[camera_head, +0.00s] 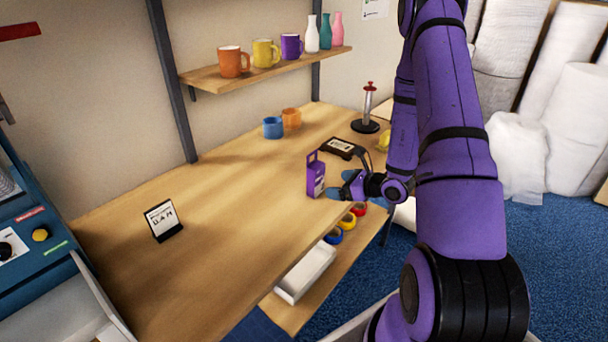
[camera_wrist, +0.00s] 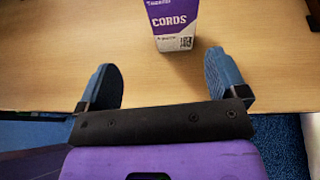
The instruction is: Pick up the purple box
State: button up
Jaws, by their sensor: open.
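The purple box (camera_head: 315,178) stands upright on the wooden table near its right front edge, with a white label and a handle-like top. In the wrist view the purple box (camera_wrist: 174,22) shows at the top, with "CORDS" on its face; its upper part is cut off by the frame. My gripper (camera_head: 348,189) is just right of the box in the head view. In the wrist view my gripper (camera_wrist: 166,82) has its two blue fingers spread wide, with bare table between them. The box is ahead of the fingertips, roughly centred and apart from them.
Blue (camera_head: 273,127) and orange (camera_head: 291,118) mugs stand farther back. A small sign (camera_head: 162,219) stands at left. A lower shelf holds a white tray (camera_head: 305,273) and tape rolls (camera_head: 347,221). The table left of the box is clear.

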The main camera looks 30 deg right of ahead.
aim_at(320, 185)
jog(key=shift+w+d+f+m+h, duration=0.15)
jog(key=shift+d+f+m+h, duration=0.1)
jog(key=shift+f, duration=0.2)
jog(key=shift+w+d+f+m+h, duration=0.1)
jog(key=shift+d+f+m+h, duration=0.1)
jog(key=shift+f, duration=0.25)
jog(key=shift+w+f, duration=0.1)
jog(key=shift+w, duration=0.2)
jog(key=x, duration=1)
jog(key=shift+w, duration=0.15)
jog(key=c, duration=1)
